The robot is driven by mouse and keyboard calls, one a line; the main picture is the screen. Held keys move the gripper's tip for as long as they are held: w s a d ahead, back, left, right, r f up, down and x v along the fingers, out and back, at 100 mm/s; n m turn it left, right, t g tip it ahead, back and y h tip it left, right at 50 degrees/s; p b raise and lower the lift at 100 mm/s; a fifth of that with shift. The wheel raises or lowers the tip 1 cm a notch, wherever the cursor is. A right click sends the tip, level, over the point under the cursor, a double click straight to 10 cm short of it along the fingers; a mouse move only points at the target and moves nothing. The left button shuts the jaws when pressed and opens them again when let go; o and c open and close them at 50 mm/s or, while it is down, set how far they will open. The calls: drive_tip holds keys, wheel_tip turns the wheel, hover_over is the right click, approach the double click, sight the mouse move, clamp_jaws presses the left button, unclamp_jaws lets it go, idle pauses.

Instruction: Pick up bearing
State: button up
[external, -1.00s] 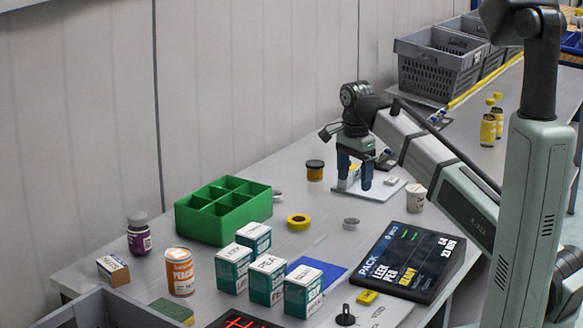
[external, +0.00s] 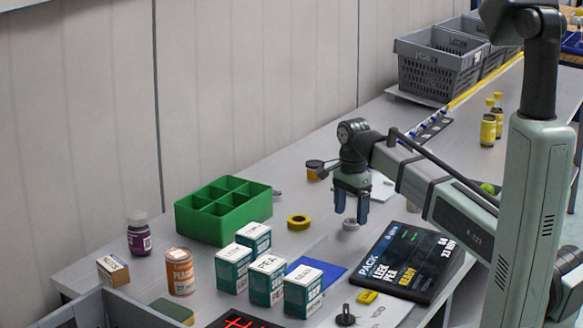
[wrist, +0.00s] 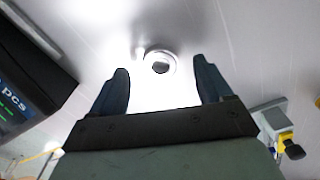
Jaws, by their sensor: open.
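The bearing (external: 350,225) is a small grey ring lying flat on the grey table, left of the black display. In the wrist view the bearing (wrist: 160,62) is a pale ring with a dark centre, lying just beyond my fingertips and roughly midway between them. My gripper (external: 351,214) points down over the bearing with its two blue fingers apart. Nothing is held between them. The fingers partly cover the bearing in the external view, and I cannot tell the exact height of the fingertips above the table.
A yellow tape roll (external: 298,222) and a green divided box (external: 207,231) are to the left. Several teal-and-white cartons (external: 234,270) stand nearer. The black display (external: 415,265) is close on the right. A dark-lidded jar (external: 314,170) stands behind my gripper.

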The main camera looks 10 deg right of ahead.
sight(351, 224)
wheel_tip(351, 224, down, 2)
drive_tip(key=shift+f, duration=0.15)
drive_tip(key=c, duration=1.2)
